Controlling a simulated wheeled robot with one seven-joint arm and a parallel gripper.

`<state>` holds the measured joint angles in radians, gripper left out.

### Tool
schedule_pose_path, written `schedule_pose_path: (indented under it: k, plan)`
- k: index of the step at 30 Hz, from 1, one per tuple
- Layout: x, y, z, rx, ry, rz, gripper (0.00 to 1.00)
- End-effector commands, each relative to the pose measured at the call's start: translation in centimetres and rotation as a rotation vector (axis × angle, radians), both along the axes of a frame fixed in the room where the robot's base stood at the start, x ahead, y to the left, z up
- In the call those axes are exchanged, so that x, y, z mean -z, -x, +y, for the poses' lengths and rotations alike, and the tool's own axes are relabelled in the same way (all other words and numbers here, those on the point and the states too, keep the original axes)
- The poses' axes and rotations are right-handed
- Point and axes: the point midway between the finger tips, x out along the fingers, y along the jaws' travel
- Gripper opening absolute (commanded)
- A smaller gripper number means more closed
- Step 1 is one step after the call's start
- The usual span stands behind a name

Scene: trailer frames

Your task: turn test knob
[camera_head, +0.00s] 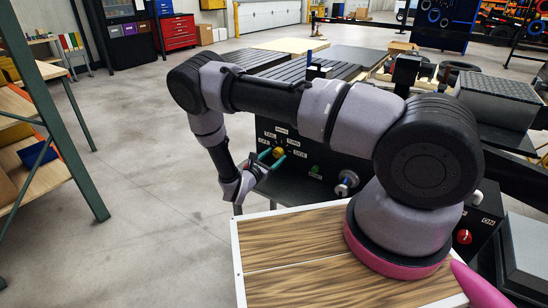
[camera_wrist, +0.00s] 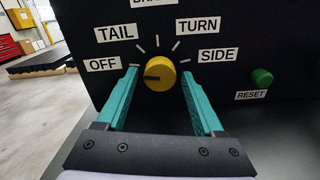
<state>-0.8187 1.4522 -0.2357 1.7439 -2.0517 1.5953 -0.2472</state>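The test knob (camera_wrist: 160,72) is a round yellow knob on a black panel (camera_wrist: 240,40), with dial ticks around it. Its dark pointer mark faces left, toward the OFF label (camera_wrist: 103,64). Other labels read TAIL (camera_wrist: 115,33), TURN (camera_wrist: 198,24) and SIDE (camera_wrist: 217,55); the top one is cut off. My gripper (camera_head: 271,159) is at the panel, its two teal fingers one on each side of the knob. The fingers are open, with a narrow gap showing at the left of the knob; the right fingertip is very close to it. The knob is small in the head view (camera_head: 279,152).
A green RESET button (camera_wrist: 262,77) is right of the knob on the panel. A round silver connector (camera_head: 347,183) and a red knob (camera_head: 464,237) are farther right. A shelf rack (camera_head: 60,120) stands at left, with clear floor between.

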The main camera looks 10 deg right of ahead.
Motion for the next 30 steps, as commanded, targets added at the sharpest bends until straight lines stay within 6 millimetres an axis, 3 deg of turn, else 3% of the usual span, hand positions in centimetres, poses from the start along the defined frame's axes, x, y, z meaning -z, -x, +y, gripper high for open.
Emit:
schedule_pose_path:
  k: [1,4,5,17,30]
  plan:
    - [0.0,0.01,0.01,0.0,0.0,0.0,0.46]
    - [0.0,0.02,0.02,0.0,0.0,0.0,0.07]
    - [0.0,0.02,0.02,0.0,0.0,0.0,0.0]
    - [-0.02,0.04,0.08,-0.001,-0.05,-0.052,0.0]
    - [0.02,0.08,0.08,-0.002,-0.304,-0.304,0.0]
